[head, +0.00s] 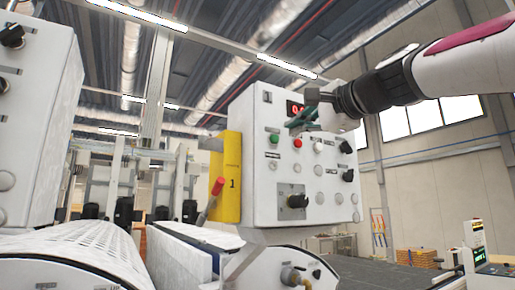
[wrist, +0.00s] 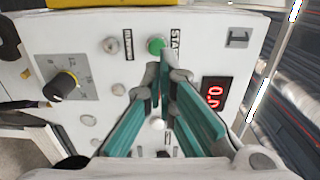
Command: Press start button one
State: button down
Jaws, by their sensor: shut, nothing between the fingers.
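The control panel (head: 300,165) is a white box with a red digital display (head: 293,108). The green start button (head: 274,139) is at its upper left in the head view. In the wrist view the green button (wrist: 156,45) sits beside a "START" label, and the panel carries a "1" plate (wrist: 238,38). My gripper (head: 291,123) has teal fingers, shut and empty, in front of the panel. In the head view its tips are above and right of the green button. In the wrist view my gripper's tips (wrist: 166,62) lie just below the green button, seemingly apart from it.
A red button (head: 297,142) and black knobs (head: 298,201) share the panel. Another white cabinet (head: 35,110) is at far left. Space in front of the panel face looks open.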

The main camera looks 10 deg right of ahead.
aim_at(276, 137)
jog(key=p+x, duration=0.1)
jog(key=x, duration=0.4)
jog(key=shift+w+a, duration=0.15)
jog(key=shift+w, duration=0.2)
